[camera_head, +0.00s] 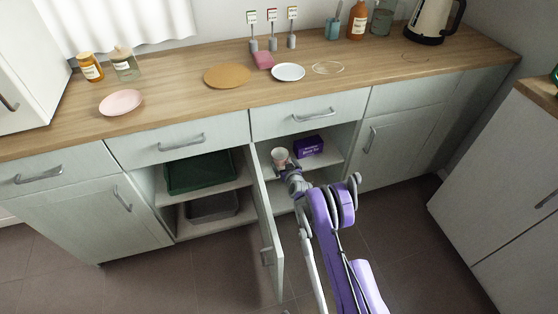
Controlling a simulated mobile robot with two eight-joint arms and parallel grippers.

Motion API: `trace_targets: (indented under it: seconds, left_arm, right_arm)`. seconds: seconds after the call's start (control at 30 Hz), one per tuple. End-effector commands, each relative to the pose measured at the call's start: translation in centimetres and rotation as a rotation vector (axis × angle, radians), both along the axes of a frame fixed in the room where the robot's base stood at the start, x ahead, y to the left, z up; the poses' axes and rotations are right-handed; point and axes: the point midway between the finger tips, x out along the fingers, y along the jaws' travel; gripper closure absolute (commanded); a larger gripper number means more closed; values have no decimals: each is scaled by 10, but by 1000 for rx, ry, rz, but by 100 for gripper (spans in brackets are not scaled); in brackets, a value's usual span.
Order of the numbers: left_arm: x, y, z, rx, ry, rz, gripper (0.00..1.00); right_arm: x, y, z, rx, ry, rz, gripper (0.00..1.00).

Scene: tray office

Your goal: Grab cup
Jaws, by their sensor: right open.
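A small pale cup (279,155) stands on the upper shelf inside the open lower cabinet, left of a purple box. My right gripper (284,168) is at the shelf's front, right at the cup's near side. Its jaws are open, and the cup's lower part is partly hidden behind them. I cannot tell whether the fingers touch the cup. My purple right arm reaches in from the bottom of the view. My left gripper is not in view.
The open cabinet door (266,230) stands just left of my right arm. The purple box (308,145) is close to the right of the cup. A green tray (200,188) sits in the left compartment. Plates and bottles stand on the wooden counter (190,98) above.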

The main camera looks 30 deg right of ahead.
Motion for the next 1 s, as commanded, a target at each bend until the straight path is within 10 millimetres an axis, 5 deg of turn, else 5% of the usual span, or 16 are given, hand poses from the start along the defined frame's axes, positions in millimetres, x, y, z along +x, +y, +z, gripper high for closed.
trace_targets:
  seconds: [0.4,0.7,1.0]
  left_arm:
    - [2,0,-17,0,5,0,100]
    - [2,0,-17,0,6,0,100]
    - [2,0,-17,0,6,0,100]
  right_arm:
    - [45,-13,-18,-1,0,0,0]
    - [50,-14,-18,0,0,0,0]
    - [50,-14,-18,-1,0,0,52]
